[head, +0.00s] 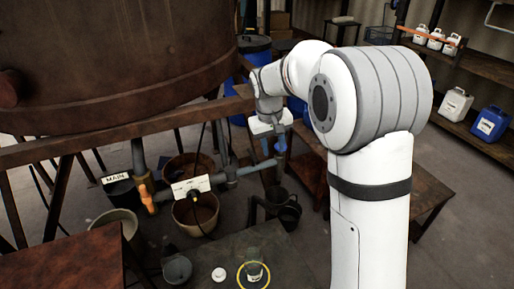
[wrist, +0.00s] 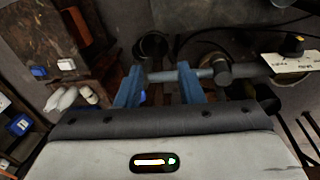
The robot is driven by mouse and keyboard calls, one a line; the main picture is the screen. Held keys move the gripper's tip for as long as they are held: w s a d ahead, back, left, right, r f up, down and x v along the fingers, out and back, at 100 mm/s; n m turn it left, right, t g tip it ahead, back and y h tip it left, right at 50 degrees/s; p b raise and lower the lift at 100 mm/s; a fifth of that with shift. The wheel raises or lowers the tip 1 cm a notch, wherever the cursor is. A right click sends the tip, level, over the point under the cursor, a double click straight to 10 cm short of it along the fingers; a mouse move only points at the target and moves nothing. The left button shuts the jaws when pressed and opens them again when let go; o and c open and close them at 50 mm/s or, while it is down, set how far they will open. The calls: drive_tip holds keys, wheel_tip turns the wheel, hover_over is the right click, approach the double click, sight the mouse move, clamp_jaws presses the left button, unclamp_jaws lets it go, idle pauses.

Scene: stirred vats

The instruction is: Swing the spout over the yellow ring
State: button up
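The spout (head: 252,168) is a grey pipe arm running right from a round joint below the vat. In the head view, the yellow ring (head: 241,284) lies on a dark table at the bottom, around a clear jar (head: 254,270). The spout is behind and above that table, not over the ring. My gripper (head: 273,148) points down at the spout's far end. In the wrist view, its blue fingers (wrist: 160,88) are apart, with the spout (wrist: 160,76) crossing the gap. I cannot tell whether they touch it. The spout's tip is partly hidden by a finger.
A rusty vat (head: 120,60) on a frame fills the upper left. An orange valve handle (head: 147,194) and a white label plate (head: 190,186) are on the pipework. Buckets (head: 196,212) stand below. A white cap (head: 218,274) and grey pot (head: 177,268) are left of the ring.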

drive_tip(key=n+p, duration=0.1)
hover_over(256, 158)
drive_tip(key=a, duration=0.1)
wheel_tip(256, 158, down, 6)
drive_tip(key=shift+h, duration=0.3)
drive_tip(key=x, duration=0.2)
drive_tip(key=p+x, duration=0.1)
drive_tip(key=x, duration=0.4)
drive_tip(key=shift+s+a+f+p, duration=0.2)
drive_tip(key=shift+f+p, duration=0.1)
drive_tip(key=shift+f, duration=0.1)
drive_tip(key=shift+c, duration=0.5)
clamp_jaws()
drive_tip(key=shift+d, duration=0.1)
